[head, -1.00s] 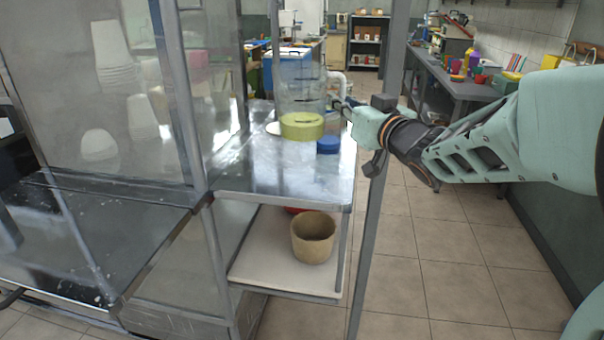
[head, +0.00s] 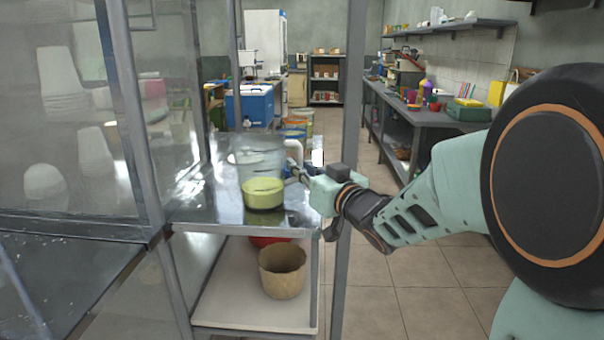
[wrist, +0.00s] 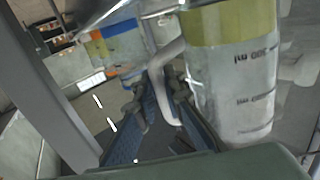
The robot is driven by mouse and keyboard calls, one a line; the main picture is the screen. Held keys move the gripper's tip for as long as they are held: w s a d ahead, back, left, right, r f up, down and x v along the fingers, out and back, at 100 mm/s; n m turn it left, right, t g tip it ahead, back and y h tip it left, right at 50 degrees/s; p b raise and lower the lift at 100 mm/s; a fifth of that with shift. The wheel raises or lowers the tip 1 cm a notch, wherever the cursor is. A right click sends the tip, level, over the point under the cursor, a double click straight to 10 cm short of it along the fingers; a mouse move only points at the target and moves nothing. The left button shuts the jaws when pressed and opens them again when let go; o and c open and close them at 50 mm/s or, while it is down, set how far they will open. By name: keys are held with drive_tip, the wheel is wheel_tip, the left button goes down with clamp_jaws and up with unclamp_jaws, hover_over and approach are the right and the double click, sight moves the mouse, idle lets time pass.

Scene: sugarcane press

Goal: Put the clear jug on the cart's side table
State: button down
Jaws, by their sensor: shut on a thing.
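The clear jug (head: 262,165) stands upright with yellow-green liquid in its bottom. It is over the metal side table (head: 195,205) of the cart, with its base at or just above the top; I cannot tell whether it touches. My gripper (head: 298,173) is on the jug's right side, shut on its handle. In the wrist view the jug (wrist: 235,85) appears upside down at right, with its measuring marks showing. The pale curved handle (wrist: 166,70) passes between the fingers of my gripper (wrist: 162,100).
A tan pot (head: 283,272) and a red bowl (head: 262,241) are on the shelf below. Glass panels and a grey post (head: 347,110) flank the table. Tiled floor is clear at right.

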drive_tip(key=shift+r, duration=0.1)
drive_tip(key=c, duration=2.5)
unclamp_jaws()
drive_tip(key=shift+f, duration=0.25)
drive_tip(key=o, duration=0.5)
drive_tip(key=shift+r, duration=0.1)
